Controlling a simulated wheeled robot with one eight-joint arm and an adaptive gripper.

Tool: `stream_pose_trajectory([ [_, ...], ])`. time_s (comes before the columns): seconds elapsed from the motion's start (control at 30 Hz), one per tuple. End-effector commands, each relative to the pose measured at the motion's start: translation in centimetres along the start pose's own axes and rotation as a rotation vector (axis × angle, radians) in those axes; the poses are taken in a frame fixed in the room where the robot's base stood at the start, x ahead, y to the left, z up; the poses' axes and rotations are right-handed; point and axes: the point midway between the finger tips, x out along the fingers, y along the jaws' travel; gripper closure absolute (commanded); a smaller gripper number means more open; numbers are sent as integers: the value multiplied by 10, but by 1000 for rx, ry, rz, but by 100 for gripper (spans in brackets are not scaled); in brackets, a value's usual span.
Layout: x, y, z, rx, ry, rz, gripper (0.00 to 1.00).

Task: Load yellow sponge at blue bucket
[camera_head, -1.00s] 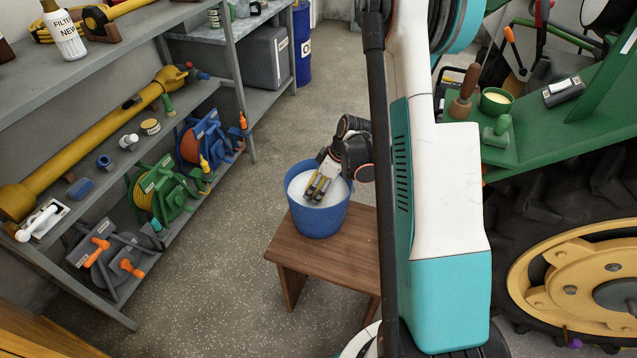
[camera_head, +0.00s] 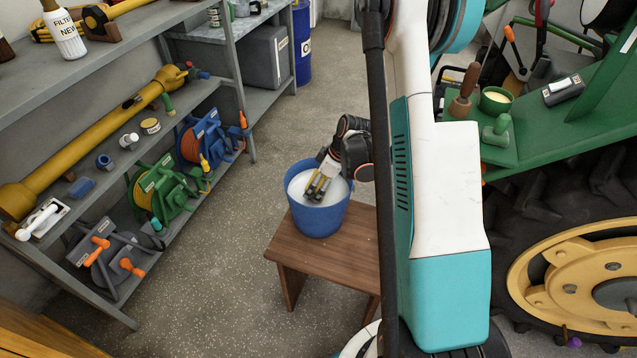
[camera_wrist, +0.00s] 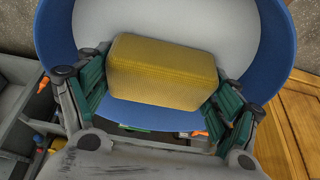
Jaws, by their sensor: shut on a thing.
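The blue bucket (camera_head: 318,214) stands upright on a small brown wooden stool; its inside looks white. My gripper (camera_head: 320,187) reaches into the bucket's mouth from the upper right. In the wrist view, the yellow sponge (camera_wrist: 163,73) sits between the green-padded fingers of my gripper (camera_wrist: 160,98), which are shut on it. Behind the sponge the white inside and the blue rim of the bucket (camera_wrist: 268,50) show. In the head view the sponge is mostly hidden by the fingers. I cannot tell whether it touches the bucket's bottom.
The wooden stool (camera_head: 335,255) bears the bucket. A grey shelf unit (camera_head: 240,95) with a green reel (camera_head: 160,190) and a blue reel (camera_head: 205,138) is on the left. The green tractor (camera_head: 580,135) is on the right. Speckled floor (camera_head: 225,265) lies free between shelf and stool.

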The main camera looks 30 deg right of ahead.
Motion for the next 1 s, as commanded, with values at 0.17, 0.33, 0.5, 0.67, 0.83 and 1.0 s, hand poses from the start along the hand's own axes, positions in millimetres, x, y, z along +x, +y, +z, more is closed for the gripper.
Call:
stream_pose_trajectory([
  [0.17,-2,0,0,0,-2,-1,36],
  [0.33,-12,0,-4,0,-2,-1,36],
  [0.5,-24,0,-9,0,-1,0,36],
  [0.67,-34,0,-14,0,-1,0,36],
  [0.83,-46,0,-19,0,-1,0,36],
  [1.0,-57,0,-23,0,-1,0,36],
])
